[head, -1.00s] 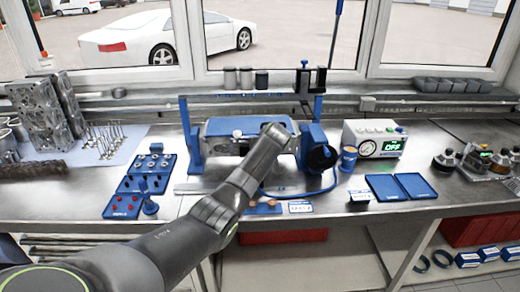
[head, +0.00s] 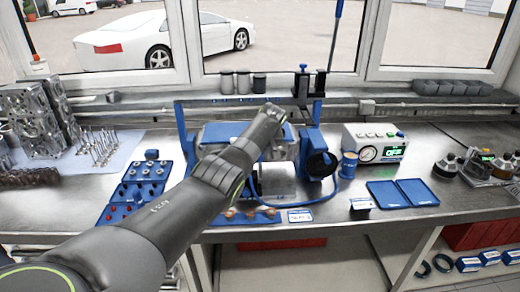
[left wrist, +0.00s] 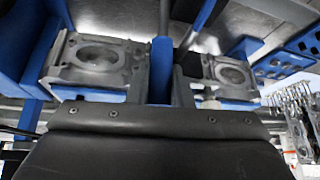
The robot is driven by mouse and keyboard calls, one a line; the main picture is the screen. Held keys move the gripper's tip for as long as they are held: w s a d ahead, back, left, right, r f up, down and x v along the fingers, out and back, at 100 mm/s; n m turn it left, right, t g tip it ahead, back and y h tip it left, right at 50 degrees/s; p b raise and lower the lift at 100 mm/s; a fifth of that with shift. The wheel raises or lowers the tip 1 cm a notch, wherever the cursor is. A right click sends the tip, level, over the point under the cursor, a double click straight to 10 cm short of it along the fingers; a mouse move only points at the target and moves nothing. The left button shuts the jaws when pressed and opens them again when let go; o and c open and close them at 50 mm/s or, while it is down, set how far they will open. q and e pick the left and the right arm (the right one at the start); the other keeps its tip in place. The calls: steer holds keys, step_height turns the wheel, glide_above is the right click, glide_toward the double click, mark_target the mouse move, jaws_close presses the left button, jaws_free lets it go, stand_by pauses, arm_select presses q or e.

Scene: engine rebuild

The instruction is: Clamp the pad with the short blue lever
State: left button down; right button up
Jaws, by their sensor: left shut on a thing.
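My left arm reaches from the lower left to the blue-framed fixture in the head view, its wrist over the fixture's middle; its fingers are hidden there. In the left wrist view my left gripper (left wrist: 161,72) is shut on an upright blue bar, which looks like the short blue lever (left wrist: 162,62). Grey metal parts with round bores (left wrist: 98,58) lie on both sides of it. A flat blue plate (head: 222,131), possibly the pad, lies across the fixture. I cannot tell whether the lever presses on it. My right gripper is not in view.
Blue trays with small parts (head: 150,172) stand left of the fixture. Right of it are a blue cup (head: 348,165), a gauge box (head: 375,143) reading OFF and two flat blue trays (head: 402,193). Copper-coloured pieces (head: 250,215) lie at the front.

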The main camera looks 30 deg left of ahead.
arm_select(q)
steer(key=c, duration=1.6)
jaws_free()
steer(key=shift+c, duration=0.2)
steer(key=o, duration=0.3)
steer(key=shift+w+a+f, duration=0.1)
steer(key=shift+o, duration=0.2)
steer(key=shift+r, duration=0.2)
steer(key=shift+v, duration=0.85)
steer(key=b+v, duration=0.3)
steer(key=v, duration=1.2)
steer(key=shift+b, duration=0.35)
steer(key=shift+r, duration=0.1)
